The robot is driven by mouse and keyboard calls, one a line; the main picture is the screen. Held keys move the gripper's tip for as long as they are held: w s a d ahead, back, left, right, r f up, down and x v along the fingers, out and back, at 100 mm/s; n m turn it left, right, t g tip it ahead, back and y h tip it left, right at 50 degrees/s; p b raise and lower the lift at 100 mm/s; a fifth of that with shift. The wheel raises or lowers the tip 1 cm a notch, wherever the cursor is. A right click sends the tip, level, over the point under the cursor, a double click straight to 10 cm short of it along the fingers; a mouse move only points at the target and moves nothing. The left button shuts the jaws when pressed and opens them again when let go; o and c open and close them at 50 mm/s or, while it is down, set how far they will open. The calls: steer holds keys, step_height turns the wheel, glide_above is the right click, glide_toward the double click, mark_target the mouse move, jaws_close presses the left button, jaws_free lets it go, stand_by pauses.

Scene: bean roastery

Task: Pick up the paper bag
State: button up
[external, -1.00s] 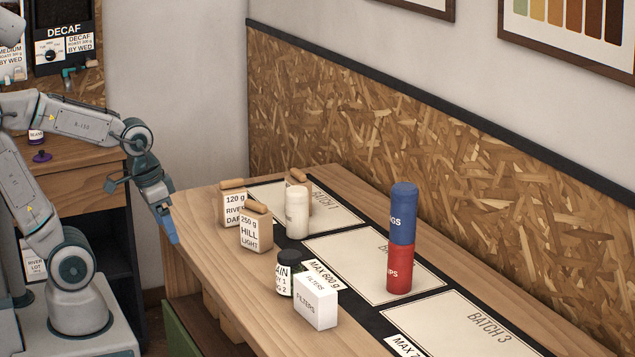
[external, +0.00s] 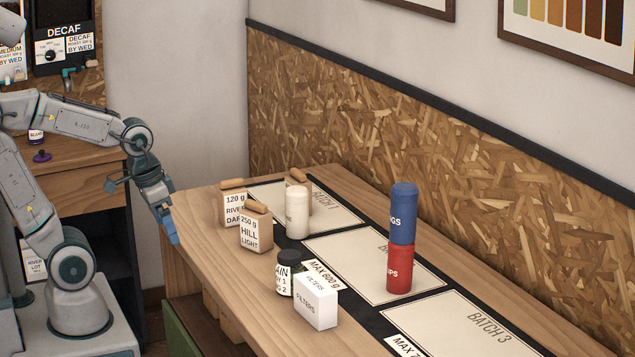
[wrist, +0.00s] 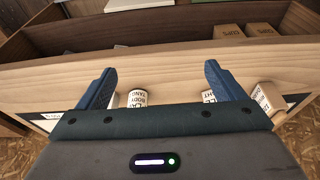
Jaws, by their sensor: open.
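Two brown paper bags with folded tops stand upright at the table's left end. One paper bag (external: 229,206) is labelled "120 g" and is partly covered by the other. The other paper bag (external: 256,232) reads "250 g HILL LIGHT". A third brown top shows behind a white canister (external: 297,214); whether it is a bag I cannot tell. My gripper (external: 172,234) points down, left of the bags and apart from them. In the wrist view my gripper (wrist: 160,72) is open, with nothing between its two blue fingers.
A dark jar (external: 289,272) and a white filters box (external: 316,301) stand near the front edge. A blue cylinder (external: 403,212) sits on a red one (external: 399,269). The Batch 3 panel (external: 468,330) is mostly bare. The wrist view shows a wooden board (wrist: 160,58).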

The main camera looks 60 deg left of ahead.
steer(key=w+a+r+p, duration=0.1)
steer(key=w+a+r, duration=0.15)
steer(key=w, duration=0.35)
steer(key=w+a+r, duration=0.1)
steer(key=w+r, duration=0.2)
steer(key=w, duration=0.3)
steer(key=t+p, duration=0.1)
steer(key=p, duration=0.3)
glide_above(295, 178)
steer(key=s, duration=0.4)
step_height(295, 178, down, 4)
steer(key=p+x, duration=0.2)
steer(key=x, duration=0.6)
steer(key=shift+w+a+f, duration=0.1)
steer(key=shift+w+f, duration=0.15)
steer(key=shift+w, duration=0.05)
steer(key=shift+p+x, duration=1.1)
steer(key=shift+x, duration=1.55)
steer(key=shift+a+r+t, duration=0.15)
steer(key=shift+t, duration=0.15)
steer(key=c, duration=1.3)
